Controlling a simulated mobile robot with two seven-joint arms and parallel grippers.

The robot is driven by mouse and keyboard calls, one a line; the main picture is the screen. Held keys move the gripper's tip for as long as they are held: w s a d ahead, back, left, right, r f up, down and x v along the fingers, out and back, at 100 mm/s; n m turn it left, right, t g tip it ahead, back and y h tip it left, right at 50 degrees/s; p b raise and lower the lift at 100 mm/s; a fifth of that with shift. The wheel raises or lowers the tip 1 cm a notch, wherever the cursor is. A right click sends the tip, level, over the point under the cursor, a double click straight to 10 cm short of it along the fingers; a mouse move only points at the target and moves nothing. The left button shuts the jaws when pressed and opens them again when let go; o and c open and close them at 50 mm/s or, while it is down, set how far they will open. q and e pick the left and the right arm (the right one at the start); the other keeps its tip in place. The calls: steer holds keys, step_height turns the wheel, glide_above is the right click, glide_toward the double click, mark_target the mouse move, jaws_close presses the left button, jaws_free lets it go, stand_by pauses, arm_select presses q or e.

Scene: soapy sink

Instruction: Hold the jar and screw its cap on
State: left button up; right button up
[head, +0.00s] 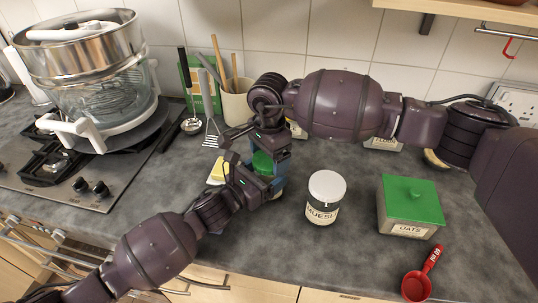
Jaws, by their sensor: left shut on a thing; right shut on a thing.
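A jar with a green cap (263,163) stands on the grey counter in the middle of the head view, mostly hidden between my two grippers. My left gripper (266,182), coming from the lower left, is shut on the jar's body. My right gripper (264,153) reaches down from above and is shut at the green cap. The fingers hide most of the jar, so I cannot tell whether the cap sits level or how far it is turned on the thread.
A muesli jar (325,198) with a white lid stands just right of the grippers. An oats tin (409,207) with a green lid and a red measuring scoop (418,284) lie farther right.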

steer(key=m, duration=1.7)
steer(key=o, duration=0.9)
steer(key=shift+r, duration=2.25)
